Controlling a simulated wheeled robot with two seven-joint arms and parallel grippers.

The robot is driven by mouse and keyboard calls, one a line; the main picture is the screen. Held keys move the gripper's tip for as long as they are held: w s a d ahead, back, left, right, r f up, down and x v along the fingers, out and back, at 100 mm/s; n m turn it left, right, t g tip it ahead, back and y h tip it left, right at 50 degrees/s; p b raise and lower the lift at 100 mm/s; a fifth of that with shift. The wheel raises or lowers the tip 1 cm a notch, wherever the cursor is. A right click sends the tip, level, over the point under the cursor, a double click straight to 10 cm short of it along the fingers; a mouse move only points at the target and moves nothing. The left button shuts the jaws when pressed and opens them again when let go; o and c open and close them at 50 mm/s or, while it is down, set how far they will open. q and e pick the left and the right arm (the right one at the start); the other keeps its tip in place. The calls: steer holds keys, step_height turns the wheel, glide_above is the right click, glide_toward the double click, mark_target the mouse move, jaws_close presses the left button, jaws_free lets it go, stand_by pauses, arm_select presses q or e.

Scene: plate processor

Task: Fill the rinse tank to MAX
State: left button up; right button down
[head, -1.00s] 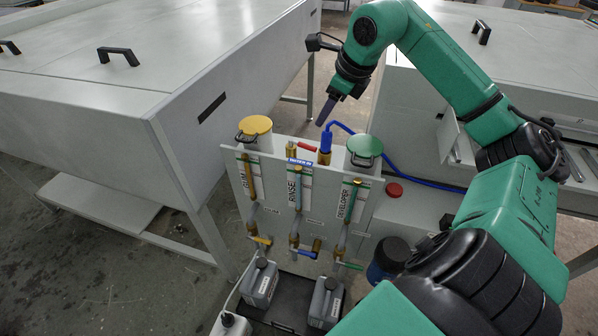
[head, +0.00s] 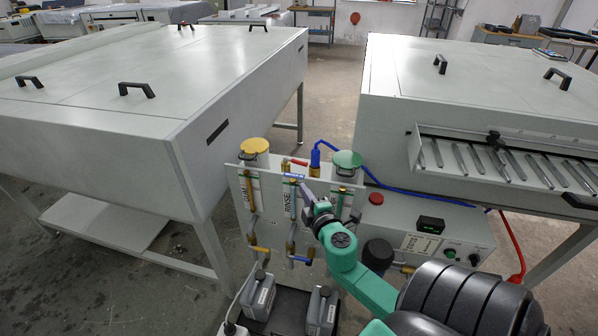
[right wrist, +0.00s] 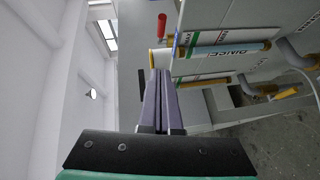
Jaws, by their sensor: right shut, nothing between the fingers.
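The rinse sight tube (head: 293,203), labelled RINSE, stands in the middle of the upright panel between the gum and developer tubes. It also shows in the right wrist view (right wrist: 225,49), with pale blue in it and a MAX mark near one end; I cannot read the exact level. The red valve handle (head: 298,162) sits behind the panel's top edge and shows beyond my fingertips in the right wrist view (right wrist: 162,26). My right gripper (head: 301,182) is shut and empty, its purple fingers by the upper rinse tube. My left gripper is not in view.
The yellow-lidded gum tank (head: 255,146) and green-lidded developer tank (head: 347,158) flank the blue hose fitting (head: 316,155). The blue drain handle (head: 300,259) is low on the panel. Grey canisters (head: 260,297) stand below. Large grey machines stand at left and right.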

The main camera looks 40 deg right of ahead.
glide_toward(302, 162)
steer(key=w+a, duration=0.3)
steer(key=w, duration=0.1)
steer(key=shift+a+f+p, duration=0.1)
steer(key=shift+a+p, duration=0.2)
steer(key=w+d, duration=0.1)
steer(key=d, duration=0.1)
steer(key=w+d+f+b, duration=0.1)
steer(key=w+d, duration=0.1)
steer(key=shift+w+d+f, duration=0.1)
steer(key=shift+d+f, duration=0.05)
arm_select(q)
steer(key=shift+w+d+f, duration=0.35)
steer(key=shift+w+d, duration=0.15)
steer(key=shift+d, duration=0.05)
arm_select(e)
steer(key=shift+w+d+f+b, duration=0.15)
steer(key=shift+d+f+b, duration=0.1)
steer(key=shift+d+b, duration=0.6)
steer(key=shift+d+r+b, duration=0.1)
steer(key=shift+r+b, duration=0.15)
steer(key=shift+b, duration=0.1)
steer(key=shift+r, duration=0.25)
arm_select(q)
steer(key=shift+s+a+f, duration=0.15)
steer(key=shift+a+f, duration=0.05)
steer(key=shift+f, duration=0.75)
